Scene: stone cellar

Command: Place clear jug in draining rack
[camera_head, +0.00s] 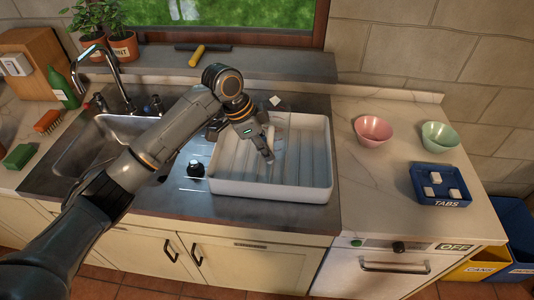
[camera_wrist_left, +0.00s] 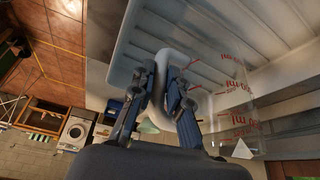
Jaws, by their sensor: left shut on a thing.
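The clear jug (camera_wrist_left: 235,95) shows in the left wrist view as a see-through wall with red ml markings and a pale looped handle (camera_wrist_left: 172,58). My left gripper (camera_wrist_left: 170,82) is shut on the handle. In the head view my left gripper (camera_head: 267,150) is over the white draining rack (camera_head: 270,190), toward its left and middle. The jug is hard to make out there, being transparent and partly behind the gripper. The ribbed rack also shows behind the jug in the left wrist view (camera_wrist_left: 130,40). I cannot tell whether the jug touches the rack. My right gripper is out of view.
The sink (camera_head: 85,150) and tap (camera_head: 100,65) are left of the rack. A pink bowl (camera_head: 373,130), a green bowl (camera_head: 440,136) and a blue tabs tray (camera_head: 418,185) stand on the right counter. The window sill (camera_head: 290,65) runs behind. The rack's right part looks empty.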

